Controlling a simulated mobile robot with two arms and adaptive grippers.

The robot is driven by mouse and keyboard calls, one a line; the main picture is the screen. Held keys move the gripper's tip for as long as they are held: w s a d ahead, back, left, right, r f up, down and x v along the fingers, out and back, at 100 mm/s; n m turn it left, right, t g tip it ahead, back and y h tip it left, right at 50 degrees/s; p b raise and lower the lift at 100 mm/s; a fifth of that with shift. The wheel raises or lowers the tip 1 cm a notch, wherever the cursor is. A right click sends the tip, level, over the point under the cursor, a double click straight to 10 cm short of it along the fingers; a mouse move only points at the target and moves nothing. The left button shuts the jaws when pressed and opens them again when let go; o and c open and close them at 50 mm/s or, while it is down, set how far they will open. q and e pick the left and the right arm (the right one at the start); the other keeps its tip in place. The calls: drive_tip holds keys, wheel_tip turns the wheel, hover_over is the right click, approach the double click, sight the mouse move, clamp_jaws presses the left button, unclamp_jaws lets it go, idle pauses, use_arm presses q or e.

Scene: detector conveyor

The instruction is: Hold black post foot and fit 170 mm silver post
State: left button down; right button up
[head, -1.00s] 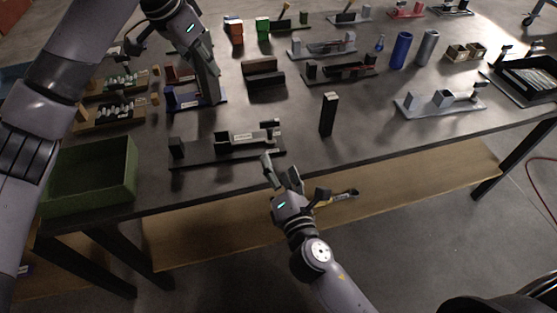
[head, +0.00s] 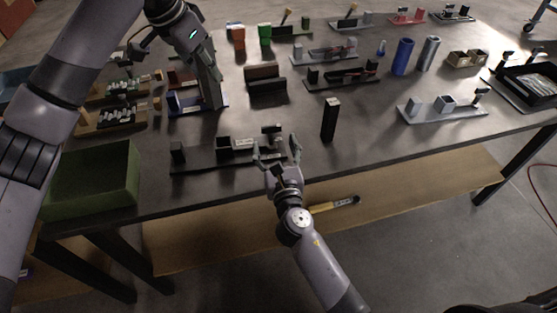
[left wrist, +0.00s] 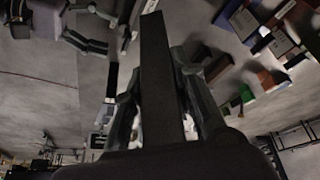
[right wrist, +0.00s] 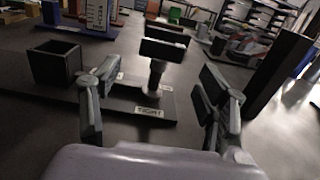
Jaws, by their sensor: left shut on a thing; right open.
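The black base (head: 200,160) lies near the table's front edge, with an open square socket (right wrist: 55,65), a labelled foot plate (right wrist: 155,108) and a stand with a dark crossbar (right wrist: 160,48). My right gripper (head: 277,148) is open and empty at the base's right end. In the right wrist view its fingers (right wrist: 155,90) are spread on either side of that stand, not visibly touching it. My left gripper (head: 200,50) is shut on a long grey post (head: 210,90), which also shows dark between its fingers in the left wrist view (left wrist: 160,75). The post's lower end is hard to make out.
A black upright block (head: 330,118) stands right of my right gripper. A green bin (head: 95,180) is at the left. Blue (head: 402,57) and silver (head: 428,53) cylinders stand at the back right. Several fixtures cover the back; the table's front right is clear.

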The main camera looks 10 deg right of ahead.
sight(272, 135)
drive_tip(key=w, duration=0.5)
drive_tip(key=shift+w, duration=0.4)
clamp_jaws()
idle(0.6)
